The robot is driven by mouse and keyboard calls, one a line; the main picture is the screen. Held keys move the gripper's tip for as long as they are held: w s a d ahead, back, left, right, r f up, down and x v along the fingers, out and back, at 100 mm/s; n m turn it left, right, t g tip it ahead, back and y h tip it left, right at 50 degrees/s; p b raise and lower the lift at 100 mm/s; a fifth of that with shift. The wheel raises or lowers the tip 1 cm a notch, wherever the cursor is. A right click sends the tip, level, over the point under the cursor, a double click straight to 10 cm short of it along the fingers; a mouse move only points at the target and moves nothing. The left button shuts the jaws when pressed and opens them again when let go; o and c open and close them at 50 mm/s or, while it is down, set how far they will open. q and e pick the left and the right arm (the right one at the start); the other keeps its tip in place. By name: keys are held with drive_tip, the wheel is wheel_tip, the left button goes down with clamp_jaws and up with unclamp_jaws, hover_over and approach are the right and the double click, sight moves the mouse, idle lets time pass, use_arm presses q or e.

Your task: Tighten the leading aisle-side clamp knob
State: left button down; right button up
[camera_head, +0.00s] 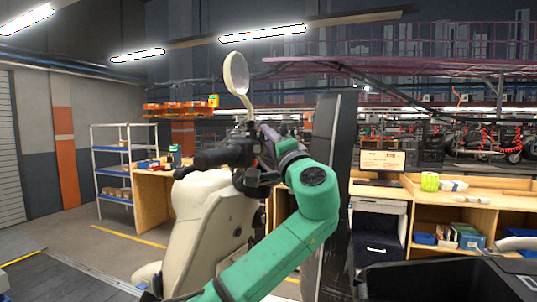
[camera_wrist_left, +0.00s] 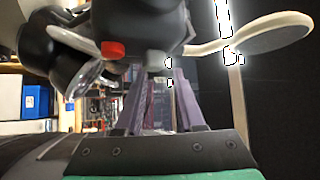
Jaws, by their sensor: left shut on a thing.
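A cream scooter (camera_head: 205,205) stands in front of me with black handlebar parts and a round cream mirror (camera_head: 236,73) on a stalk. My green left arm reaches up to the handlebar. My left gripper (camera_head: 268,135) is beside the handlebar, partly hidden behind its own wrist. In the left wrist view its two purple-grey fingers (camera_wrist_left: 160,78) reach up to a dark handlebar housing (camera_wrist_left: 150,25) with a red button (camera_wrist_left: 113,49) and a grey piece (camera_wrist_left: 158,63). The gripper is shut on a part there. I cannot make out a clamp knob. My right gripper is not in view.
A tall dark upright panel (camera_head: 331,180) stands just right of the scooter. A wooden workbench (camera_head: 470,190) with a monitor (camera_head: 382,163) is behind it. A shelf rack (camera_head: 125,165) stands at the left. Floor at the left is free.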

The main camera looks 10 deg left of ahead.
use_arm(q)
drive_tip(key=shift+w+f+n+y+b, duration=0.15)
drive_tip(key=shift+f+n+y+b, duration=0.3)
drive_tip(key=shift+n+y+b, duration=0.4)
drive_tip(key=shift+t, duration=0.3)
drive_tip(key=c, duration=0.5)
unclamp_jaws()
drive_tip(key=shift+r, duration=0.15)
drive_tip(key=b+v, duration=0.7)
drive_tip(key=v, duration=0.7)
drive_tip(key=shift+s+d+b, duration=0.2)
drive_tip(key=shift+s+b, duration=0.1)
drive_tip(key=shift+b, duration=0.05)
